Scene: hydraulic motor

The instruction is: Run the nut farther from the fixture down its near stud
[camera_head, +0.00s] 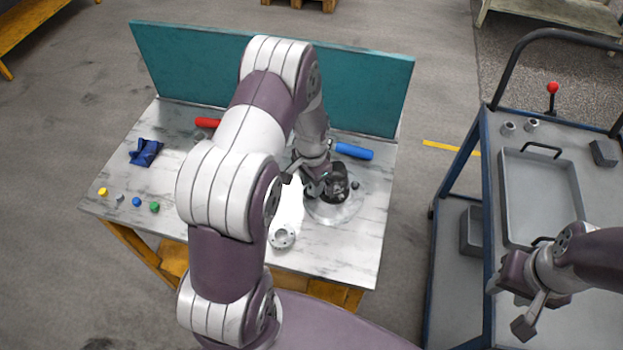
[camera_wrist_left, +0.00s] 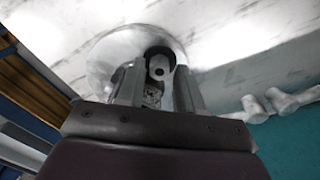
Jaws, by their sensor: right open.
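A dark motor body (camera_head: 340,184) stands on a round grey fixture plate (camera_head: 335,213) on the marble-topped table. My left gripper (camera_head: 316,190) points down at the left side of this body, close against it, and its fingertips are hard to make out there. In the left wrist view its two fingers (camera_wrist_left: 160,88) stand apart, with a light nut-like piece (camera_wrist_left: 158,68) seen between them inside a dark ring. I cannot tell whether they touch it. The studs and a second nut cannot be made out.
A flanged ring (camera_head: 282,236) lies in front of the plate. A blue cylinder (camera_head: 353,151) and a red one (camera_head: 207,122) lie near the teal back panel (camera_head: 365,85). The trolley (camera_head: 575,135) at right bears a tray (camera_head: 512,205) and small metal pieces.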

